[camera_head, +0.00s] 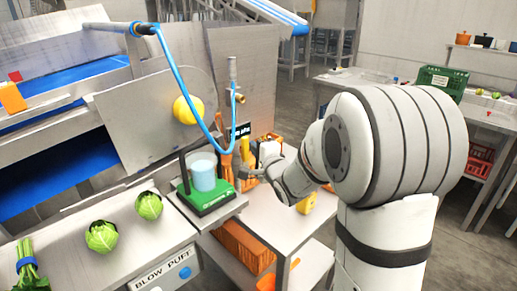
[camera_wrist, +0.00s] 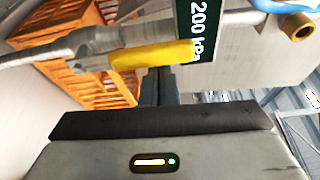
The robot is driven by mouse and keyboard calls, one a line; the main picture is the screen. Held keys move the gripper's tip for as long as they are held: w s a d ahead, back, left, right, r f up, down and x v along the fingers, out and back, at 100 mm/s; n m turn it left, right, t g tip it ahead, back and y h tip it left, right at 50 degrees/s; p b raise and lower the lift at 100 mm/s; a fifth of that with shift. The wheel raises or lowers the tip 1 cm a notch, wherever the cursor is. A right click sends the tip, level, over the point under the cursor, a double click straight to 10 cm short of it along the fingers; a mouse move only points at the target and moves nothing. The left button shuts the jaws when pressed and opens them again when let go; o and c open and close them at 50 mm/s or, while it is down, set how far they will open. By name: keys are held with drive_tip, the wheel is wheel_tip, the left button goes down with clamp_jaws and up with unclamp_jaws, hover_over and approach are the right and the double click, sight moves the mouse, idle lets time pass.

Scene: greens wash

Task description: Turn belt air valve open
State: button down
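The belt air valve has a yellow lever (camera_head: 245,151), upright in front of the dark pressure sign in the head view. In the wrist view the yellow lever (camera_wrist: 153,54) lies close beside the grey pipe (camera_wrist: 120,38) and runs nearly parallel to it. My gripper (camera_head: 246,174) is just below the lever in the head view. In the wrist view its dark fingers (camera_wrist: 158,85) stand side by side with no clear gap, and their tips end at or behind the lever. I cannot tell whether they touch it. Nothing shows held between them.
The 200 kPa sign (camera_wrist: 197,25) and a brass fitting (camera_wrist: 298,27) are close to the lever. A blue hose (camera_head: 183,88) hangs left of it. A green scale (camera_head: 205,198) with a clear container stands left of my gripper. An orange crate (camera_wrist: 85,75) is behind the valve.

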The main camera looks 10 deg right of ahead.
drive_tip(key=w+d+p, duration=0.1)
drive_tip(key=w+d, duration=0.1)
drive_tip(key=d, duration=0.1)
drive_tip(key=s+d+f+n+g+h, duration=0.1)
drive_tip(key=s+d+n+g+h, duration=0.15)
drive_tip(key=s, duration=0.45)
drive_tip(key=s+d+f+n+g+h, duration=0.1)
drive_tip(key=s+d+n+g+h, duration=0.15)
drive_tip(key=s, duration=0.45)
drive_tip(key=s+a+f+n+g, duration=0.2)
drive_tip(key=s+n+g, duration=0.2)
drive_tip(key=s, duration=0.6)
drive_tip(key=s+a+f+n+g, duration=0.1)
drive_tip(key=s+n+g, duration=0.4)
drive_tip(key=s, duration=0.6)
drive_tip(key=shift+s+a+f+n+p, duration=0.2)
drive_tip(key=shift+a+f+n+p, duration=0.2)
drive_tip(key=shift+a+n, duration=0.55)
